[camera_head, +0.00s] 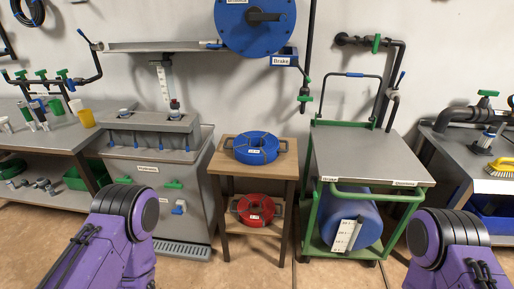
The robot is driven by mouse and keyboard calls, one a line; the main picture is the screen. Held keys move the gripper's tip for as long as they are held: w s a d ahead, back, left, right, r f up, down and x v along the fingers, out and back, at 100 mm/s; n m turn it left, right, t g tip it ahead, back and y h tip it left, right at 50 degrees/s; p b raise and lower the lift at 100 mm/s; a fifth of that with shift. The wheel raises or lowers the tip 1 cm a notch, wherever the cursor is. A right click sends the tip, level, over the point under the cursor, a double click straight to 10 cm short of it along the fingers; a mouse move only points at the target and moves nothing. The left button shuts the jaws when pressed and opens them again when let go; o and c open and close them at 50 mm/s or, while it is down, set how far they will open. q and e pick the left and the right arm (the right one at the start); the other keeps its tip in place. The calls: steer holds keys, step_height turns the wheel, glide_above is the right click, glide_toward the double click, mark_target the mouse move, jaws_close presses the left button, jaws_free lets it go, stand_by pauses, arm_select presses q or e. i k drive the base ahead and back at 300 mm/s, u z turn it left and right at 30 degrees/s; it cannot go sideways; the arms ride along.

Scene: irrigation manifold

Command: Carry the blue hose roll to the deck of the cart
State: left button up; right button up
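The blue hose roll (266,155) lies flat on the top of a small wooden stand (227,166) in the middle of the head view. It has a dark handle bar sticking out at each side and a small white label on its front. The cart (324,199) stands just right of the wooden stand. It has a green frame, and its flat grey deck (368,152) is bare. Purple parts of my arms show at the lower left and lower right. Neither of my grippers can be seen.
A red hose roll (257,216) lies on the stand's lower shelf. A blue drum (364,222) sits on the cart's lower level. A grey tank unit (160,180) stands left of the stand. Grey benches (45,132) flank both sides. A blue wall reel (240,35) hangs above the stand.

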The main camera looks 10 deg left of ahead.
mark_target(352, 150)
steer(key=u, duration=0.7)
steer(key=i, duration=0.9)
steer(key=z, duration=0.2)
